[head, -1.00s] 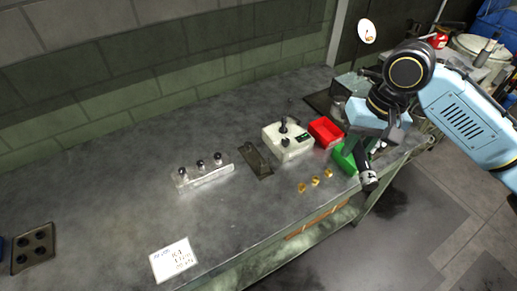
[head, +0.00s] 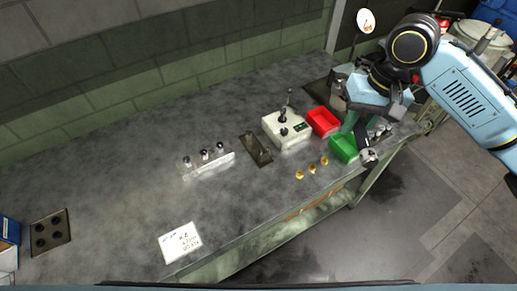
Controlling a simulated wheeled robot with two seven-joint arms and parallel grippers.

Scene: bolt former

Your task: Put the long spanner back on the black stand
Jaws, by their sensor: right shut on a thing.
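My right gripper (head: 372,125) comes in from the right, over the far right end of the bench. It is shut on a dark, rod-like tool with a silver end (head: 369,157), which I take to be the long spanner. The tool points down beside the green bin, and its upper part is hidden by the gripper. A dark flat plate (head: 258,148) lies mid-bench, left of the white box; it may be the black stand, but I cannot tell. My left gripper is not in view.
A white box with black knobs (head: 286,130), a red bin (head: 323,121) and a green bin (head: 344,148) stand near the gripper. Several brass pieces (head: 312,168) lie near the front edge. A clear rack (head: 208,163) and a paper note (head: 180,242) are further left; the bench between is clear.

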